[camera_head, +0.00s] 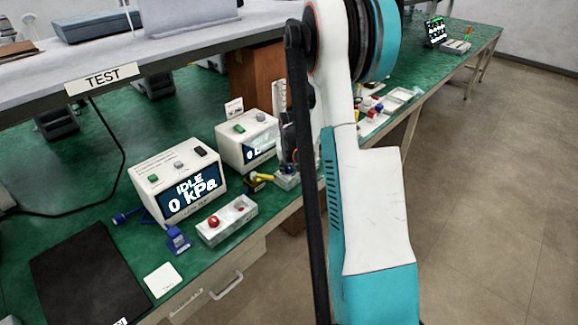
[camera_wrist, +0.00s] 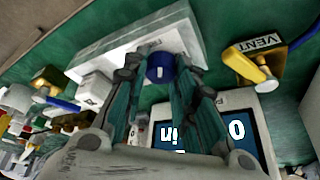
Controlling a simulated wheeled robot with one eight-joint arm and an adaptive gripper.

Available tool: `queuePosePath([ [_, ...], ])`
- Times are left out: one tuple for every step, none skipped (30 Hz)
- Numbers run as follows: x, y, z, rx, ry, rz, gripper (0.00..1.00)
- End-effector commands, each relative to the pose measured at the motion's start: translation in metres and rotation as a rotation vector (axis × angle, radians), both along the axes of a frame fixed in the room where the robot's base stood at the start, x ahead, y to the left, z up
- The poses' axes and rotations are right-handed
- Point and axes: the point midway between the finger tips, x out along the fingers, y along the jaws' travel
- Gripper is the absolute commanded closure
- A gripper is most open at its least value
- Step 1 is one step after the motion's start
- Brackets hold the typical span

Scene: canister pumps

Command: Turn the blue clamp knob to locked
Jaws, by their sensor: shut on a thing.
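The blue knob (camera_wrist: 160,68) is in the wrist view, on a pale grey block (camera_wrist: 112,57). It carries a short white mark pointing roughly up and down in the picture. My gripper (camera_wrist: 162,72) is shut on the knob, with one finger on each side of it. Labels near the knob are too small or covered to read. In the head view my gripper (camera_head: 287,150) is beside the farther white display box (camera_head: 247,139), partly behind my arm.
A yellow lever valve (camera_wrist: 258,72) with a VENT label is right of the gripper in the wrist view. The display (camera_wrist: 200,138) is close below. In the head view a nearer IDLE display box (camera_head: 178,178), a red-button box (camera_head: 228,219) and a blue block (camera_head: 178,240) stand left.

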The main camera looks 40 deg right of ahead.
Motion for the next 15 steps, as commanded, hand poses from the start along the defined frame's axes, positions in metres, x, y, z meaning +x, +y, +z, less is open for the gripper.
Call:
queuePosePath([
  [0.0003, 0.0007, -0.0004, -0.001, 0.0, -0.011, 0.98],
  [0.0003, 0.0006, -0.0003, -0.001, 0.001, -0.018, 0.98],
  [0.0003, 0.0006, -0.0003, 0.0, 0.0, -0.023, 0.98],
  [0.0003, 0.0006, -0.0003, 0.0, 0.0, -0.025, 0.98],
  [0.0002, 0.0006, -0.0002, 0.0, 0.0, -0.025, 0.98],
  [0.0002, 0.0005, -0.0002, 0.0, 0.0, -0.025, 0.98],
  [0.0002, 0.0005, -0.0002, 0.0, 0.0, -0.025, 0.98],
  [0.0002, 0.0005, -0.0002, 0.0, 0.0, -0.025, 0.98],
  [0.0002, 0.0005, -0.0002, 0.0, 0.0, -0.024, 0.98],
  [0.0002, 0.0005, -0.0003, 0.0, 0.0, -0.024, 0.98],
  [0.0002, 0.0005, -0.0003, 0.0, 0.0, -0.024, 0.72],
  [0.0001, 0.0004, -0.0003, 0.0, 0.0, -0.024, 0.63],
  [0.0001, 0.0004, -0.0003, 0.0, 0.0, -0.024, 0.56],
  [0.0001, 0.0004, -0.0003, 0.0, 0.0, -0.024, 0.54],
  [0.0001, 0.0004, -0.0003, 0.0, 0.0, -0.024, 0.54],
])
